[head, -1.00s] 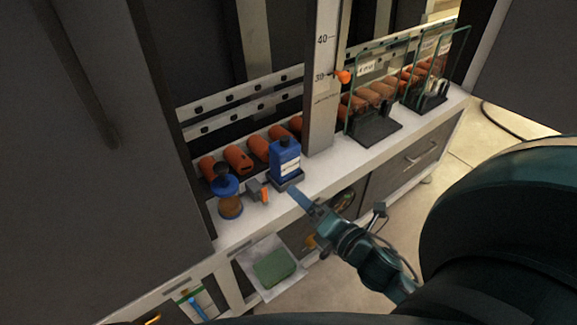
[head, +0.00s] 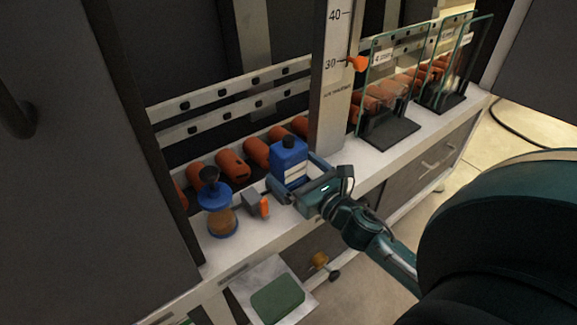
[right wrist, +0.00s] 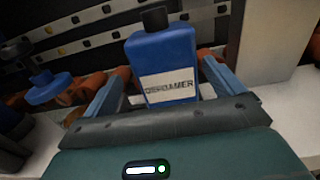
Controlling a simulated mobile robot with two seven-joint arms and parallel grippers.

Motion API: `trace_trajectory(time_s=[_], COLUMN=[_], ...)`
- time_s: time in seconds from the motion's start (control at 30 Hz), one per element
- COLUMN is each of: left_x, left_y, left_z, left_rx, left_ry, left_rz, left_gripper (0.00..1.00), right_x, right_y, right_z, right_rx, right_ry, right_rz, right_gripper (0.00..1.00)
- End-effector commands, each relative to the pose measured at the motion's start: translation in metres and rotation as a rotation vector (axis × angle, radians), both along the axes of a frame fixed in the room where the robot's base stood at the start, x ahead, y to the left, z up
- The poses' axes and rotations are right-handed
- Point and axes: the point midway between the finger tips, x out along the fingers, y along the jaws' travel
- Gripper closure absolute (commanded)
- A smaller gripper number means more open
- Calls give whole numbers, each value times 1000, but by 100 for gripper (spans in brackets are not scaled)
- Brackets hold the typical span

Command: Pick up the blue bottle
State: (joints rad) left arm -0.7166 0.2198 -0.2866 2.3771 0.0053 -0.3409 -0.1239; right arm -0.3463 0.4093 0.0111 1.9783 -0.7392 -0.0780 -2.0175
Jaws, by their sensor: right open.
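The blue bottle (head: 289,160) stands upright on the white ledge, with a black cap and a white label; the label reads something like "DEFOAMER" in the right wrist view (right wrist: 163,62). My right gripper (head: 296,180) is open at the bottle. Its two fingers lie on either side of the bottle in the right wrist view (right wrist: 160,90), with a visible gap at least on the left. The bottle's lower part is hidden behind the gripper body. My left gripper is not in view.
A blue-topped bottle with brown contents (head: 220,215) and a small grey-and-orange item (head: 257,205) stand left of the blue bottle. A ruled metal column (head: 331,100) rises just behind right. Glass panels on black stands (head: 389,130) are farther right. Orange rollers (head: 232,163) line the back.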

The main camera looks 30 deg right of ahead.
Motion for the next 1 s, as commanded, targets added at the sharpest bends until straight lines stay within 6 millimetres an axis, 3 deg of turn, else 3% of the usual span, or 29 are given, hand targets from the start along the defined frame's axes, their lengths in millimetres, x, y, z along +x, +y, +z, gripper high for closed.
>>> trace_trajectory(time_s=[0.17, 0.5, 0.8, 1.0], left_x=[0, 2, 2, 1], left_y=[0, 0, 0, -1], left_z=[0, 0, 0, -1], left_rx=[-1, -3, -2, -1], left_ry=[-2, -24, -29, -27], left_rz=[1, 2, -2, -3], left_gripper=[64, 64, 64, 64], right_x=[11, 54, 58, 58], right_y=[-1, -3, -3, -2], right_z=[1, 4, 4, 4], right_rx=[-1, 1, 2, 2], right_ry=[-1, 0, 1, 1], right_rz=[0, -1, 0, 0], right_gripper=[6, 6, 6, 23])
